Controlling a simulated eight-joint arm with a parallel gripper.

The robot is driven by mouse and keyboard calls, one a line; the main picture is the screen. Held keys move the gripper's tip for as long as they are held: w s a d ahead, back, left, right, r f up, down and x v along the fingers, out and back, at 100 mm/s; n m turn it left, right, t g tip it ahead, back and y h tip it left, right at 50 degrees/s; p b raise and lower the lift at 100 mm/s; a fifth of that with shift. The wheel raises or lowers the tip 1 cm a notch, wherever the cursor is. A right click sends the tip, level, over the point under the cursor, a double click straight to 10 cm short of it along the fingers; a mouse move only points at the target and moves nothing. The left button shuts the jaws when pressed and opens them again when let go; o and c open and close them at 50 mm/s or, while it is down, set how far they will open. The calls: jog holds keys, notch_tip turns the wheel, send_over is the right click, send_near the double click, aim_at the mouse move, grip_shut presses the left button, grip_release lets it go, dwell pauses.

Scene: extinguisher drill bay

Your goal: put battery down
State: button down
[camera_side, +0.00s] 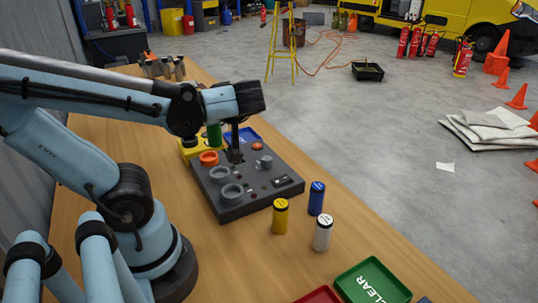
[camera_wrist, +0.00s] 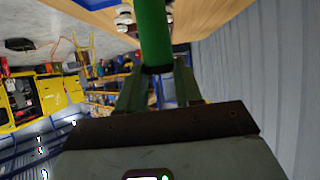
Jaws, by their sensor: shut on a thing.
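The green battery (camera_wrist: 154,35) is a cylinder between the fingers of my gripper (camera_wrist: 158,78) in the wrist view, its far end reaching past them. In the side view, a green cylinder (camera_side: 214,134) shows beside the dark fingers of my gripper (camera_side: 235,152), above the back of the dark grey panel (camera_side: 240,204). My gripper is shut on the battery. Whether the battery's lower end touches anything is hidden. The panel has grey round holders (camera_side: 231,193) and an orange ring (camera_side: 208,158).
Yellow (camera_side: 280,216), blue (camera_side: 317,198) and white (camera_side: 323,233) cylinders stand right of the panel. A green tray marked CLEAR (camera_side: 398,286) and a red tray (camera_side: 318,296) lie at the front. A yellow block (camera_side: 188,151) and blue tray (camera_side: 247,132) are behind.

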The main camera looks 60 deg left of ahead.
jog(key=w+a+r+n+g, duration=0.1)
jog(key=w+r+n+g, duration=0.1)
jog(key=w, duration=0.3)
jog(key=w+a+r+n+g, duration=0.1)
jog(key=w+a+r, duration=0.1)
jog(key=w, duration=0.3)
jog(key=w+a+f+n+g+h, duration=0.1)
jog(key=w+a+f+n+g, duration=0.1)
jog(key=w+f, duration=0.15)
jog(key=w+a+f+n+g+h, duration=0.1)
jog(key=w+a+f, duration=0.15)
jog(key=w, duration=0.25)
jog(key=shift+s+a+f, duration=0.4)
jog(key=shift+a+f, duration=1.5)
jog(key=shift+a, duration=0.1)
jog(key=shift+s+a+f, duration=0.35)
jog(key=shift+a+f, duration=1.5)
jog(key=shift+a, duration=0.1)
jog(key=shift+s+a+f, duration=0.4)
jog(key=shift+a+f, duration=1.5)
jog(key=shift+a, duration=0.1)
jog(key=shift+f, duration=0.15)
jog(key=c, duration=0.8)
grip_release()
jog(key=shift+o, duration=0.2)
